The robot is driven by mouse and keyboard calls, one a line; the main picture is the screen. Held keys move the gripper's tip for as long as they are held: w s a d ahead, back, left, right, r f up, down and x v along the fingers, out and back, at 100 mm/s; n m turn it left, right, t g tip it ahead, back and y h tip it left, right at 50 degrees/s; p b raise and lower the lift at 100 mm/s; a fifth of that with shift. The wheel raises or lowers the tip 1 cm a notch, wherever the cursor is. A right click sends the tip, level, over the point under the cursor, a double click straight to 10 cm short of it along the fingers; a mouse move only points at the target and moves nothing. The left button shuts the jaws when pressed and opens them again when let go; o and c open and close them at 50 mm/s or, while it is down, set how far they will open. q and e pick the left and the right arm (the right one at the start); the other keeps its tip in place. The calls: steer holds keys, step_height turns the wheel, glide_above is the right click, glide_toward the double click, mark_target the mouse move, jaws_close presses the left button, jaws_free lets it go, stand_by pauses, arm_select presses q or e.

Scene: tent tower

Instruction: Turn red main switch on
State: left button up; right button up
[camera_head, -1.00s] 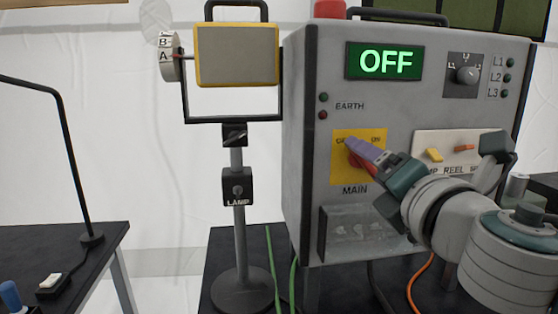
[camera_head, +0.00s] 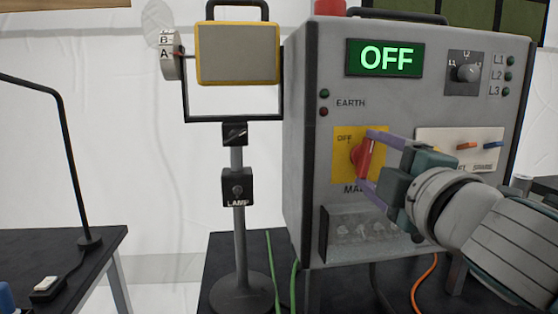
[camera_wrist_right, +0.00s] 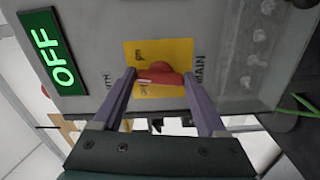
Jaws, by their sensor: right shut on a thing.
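The red main switch (camera_head: 363,158) sits on a yellow plate (camera_head: 343,170) on the grey box's front. Its handle stands nearly upright in the head view. The green display (camera_head: 385,58) above reads OFF. My right gripper (camera_head: 367,158) has its purple fingers above and below the switch. In the right wrist view, the fingers (camera_wrist_right: 159,76) are at the two ends of the red handle (camera_wrist_right: 162,72), shut on it. The gripper hides part of the plate and its lettering. My left gripper is not in view.
A lamp on a stand (camera_head: 237,175) is left of the box. Green cables (camera_head: 293,280) hang between them. A black table (camera_head: 60,250) is at left.

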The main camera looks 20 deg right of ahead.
steer(key=m, duration=0.4)
steer(key=shift+m, duration=0.3)
steer(key=shift+f+m+p, duration=0.1)
steer(key=shift+m+p, duration=0.2)
steer(key=shift+m, duration=1)
steer(key=shift+a, duration=0.1)
steer(key=o, duration=1.3)
steer(key=b+v, duration=0.1)
steer(key=v, duration=0.9)
